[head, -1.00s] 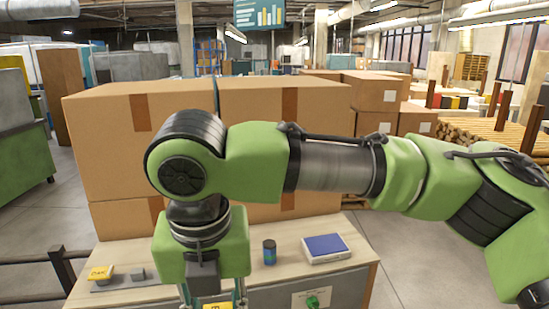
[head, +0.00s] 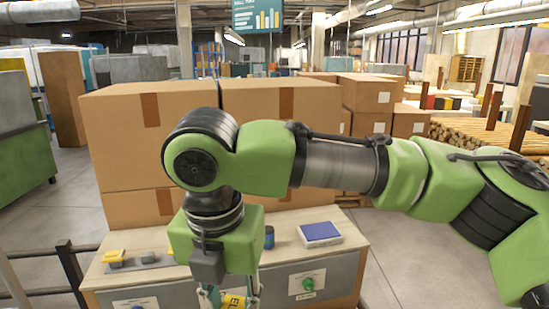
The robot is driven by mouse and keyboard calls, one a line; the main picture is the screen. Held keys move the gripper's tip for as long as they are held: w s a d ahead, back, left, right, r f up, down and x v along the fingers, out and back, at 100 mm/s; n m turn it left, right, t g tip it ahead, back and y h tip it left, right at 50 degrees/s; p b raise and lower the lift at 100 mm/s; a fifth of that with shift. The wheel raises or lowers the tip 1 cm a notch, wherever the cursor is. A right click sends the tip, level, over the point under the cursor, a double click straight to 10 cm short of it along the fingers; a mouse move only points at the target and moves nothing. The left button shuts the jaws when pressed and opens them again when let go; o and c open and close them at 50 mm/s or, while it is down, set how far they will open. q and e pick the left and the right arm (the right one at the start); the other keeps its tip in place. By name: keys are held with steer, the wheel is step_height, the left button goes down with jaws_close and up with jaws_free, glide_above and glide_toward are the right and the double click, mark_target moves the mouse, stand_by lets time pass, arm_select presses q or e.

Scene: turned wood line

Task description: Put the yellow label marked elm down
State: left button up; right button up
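My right arm comes in from the right and its gripper (head: 232,298) hangs down at the bottom edge of the head view. Its fingers are on either side of a yellow label (head: 235,302) with the dark letters "EL" showing; the rest of it is cut off by the frame edge. The label appears held in front of the wooden-topped bench (head: 340,251). Another yellow label piece (head: 113,257) sits at the bench's left end, its marking too small to read. My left gripper is not in view.
A blue-green can (head: 269,237) and a white device with a blue top (head: 320,233) stand on the bench right of my arm. A small grey block (head: 148,257) is at left. Large cardboard boxes (head: 140,110) rise behind. A green knob (head: 308,283) is on the bench front.

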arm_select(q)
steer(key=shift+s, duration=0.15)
arm_select(e)
steer(key=w+d+f+m+g, duration=0.1)
steer(key=w+d+m, duration=0.3)
steer(key=d+m, duration=0.8)
steer(key=w+d+f+m+g, duration=0.1)
steer(key=w+d+m, duration=0.4)
steer(key=d+m, duration=0.8)
steer(key=m+g, duration=0.1)
steer(key=m, duration=0.8)
